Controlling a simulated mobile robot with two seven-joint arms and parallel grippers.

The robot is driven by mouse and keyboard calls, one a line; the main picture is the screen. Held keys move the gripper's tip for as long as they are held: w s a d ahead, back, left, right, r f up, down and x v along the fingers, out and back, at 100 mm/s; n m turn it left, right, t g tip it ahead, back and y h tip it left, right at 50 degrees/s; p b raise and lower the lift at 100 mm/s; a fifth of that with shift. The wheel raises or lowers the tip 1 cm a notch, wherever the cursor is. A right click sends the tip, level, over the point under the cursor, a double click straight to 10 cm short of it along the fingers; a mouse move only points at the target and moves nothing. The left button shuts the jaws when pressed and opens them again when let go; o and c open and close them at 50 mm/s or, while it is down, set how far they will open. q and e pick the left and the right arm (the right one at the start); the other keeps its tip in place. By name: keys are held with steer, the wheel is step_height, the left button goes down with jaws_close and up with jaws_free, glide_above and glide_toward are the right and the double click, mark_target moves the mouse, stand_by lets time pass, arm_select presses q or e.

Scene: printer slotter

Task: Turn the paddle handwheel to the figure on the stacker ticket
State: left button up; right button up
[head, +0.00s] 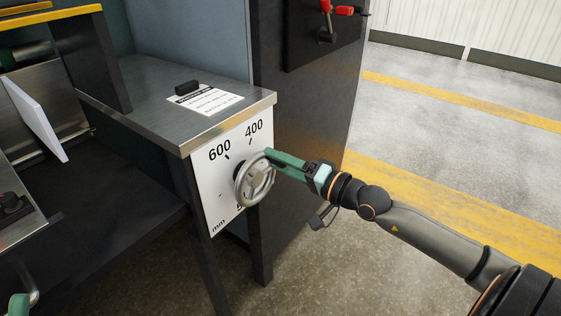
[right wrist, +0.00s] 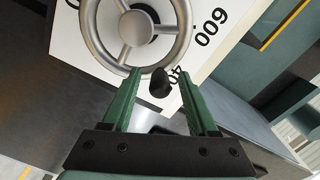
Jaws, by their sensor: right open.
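The grey handwheel (head: 255,180) with spokes is mounted on a white dial plate (head: 217,177) marked 600 and 400, with mm at its lower edge. In the right wrist view the wheel (right wrist: 180,48) has a dark knob (right wrist: 160,83) at its rim. My right gripper (head: 269,156) is at the wheel's upper right side. In the wrist view its open fingers (right wrist: 161,78) stand on either side of the knob, with gaps visible. The ticket (head: 210,100) lies on the metal top; its print is too small to read.
A small black block (head: 187,86) lies at the ticket's edge on the metal top (head: 150,85). A dark cabinet (head: 292,130) with a red-handled lever (head: 326,34) stands just behind the wheel. Open floor with yellow stripes lies to the right.

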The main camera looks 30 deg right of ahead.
arm_select(q)
steer(key=r+p, duration=0.3)
steer(key=shift+a+r+m, duration=0.1)
steer(key=shift+a+m, duration=0.1)
steer(key=shift+m, duration=0.1)
arm_select(e)
steer(key=v, duration=1.2)
steer(key=shift+s, duration=0.25)
steer(key=shift+d, duration=0.1)
